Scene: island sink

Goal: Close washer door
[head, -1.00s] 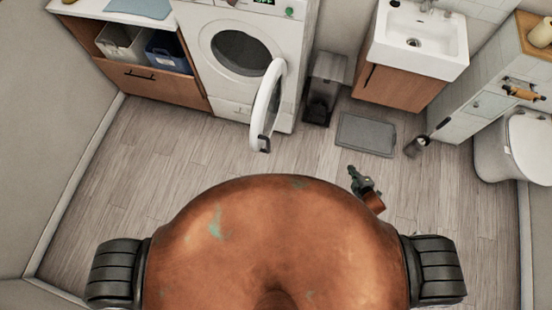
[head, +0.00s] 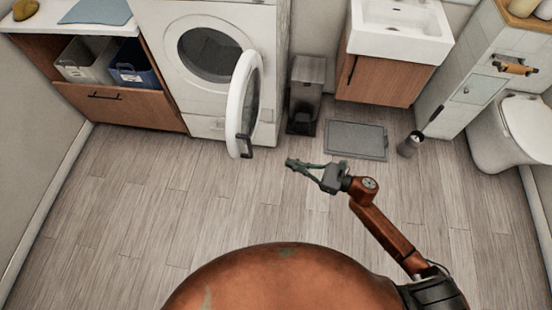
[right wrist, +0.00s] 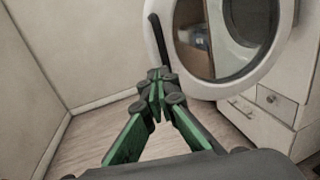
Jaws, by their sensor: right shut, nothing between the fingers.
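The white washer (head: 215,60) stands against the back wall. Its round door (head: 244,103) is swung open toward me, hinged on the right of the dark drum opening (head: 209,54). My right gripper (head: 290,162) is shut and empty, to the right of the door's free edge and apart from it in the head view. In the right wrist view the shut fingertips (right wrist: 158,74) point toward the door (right wrist: 228,85), and its dark handle (right wrist: 158,40) shows just beyond them. I cannot tell the exact distance. My left gripper is in neither view.
A bin (head: 305,95) stands right of the washer, near the grey mat (head: 356,140) and the sink cabinet (head: 380,78). A wooden cabinet with baskets (head: 110,100) is left of the washer. The wooden floor (head: 150,210) in front is clear.

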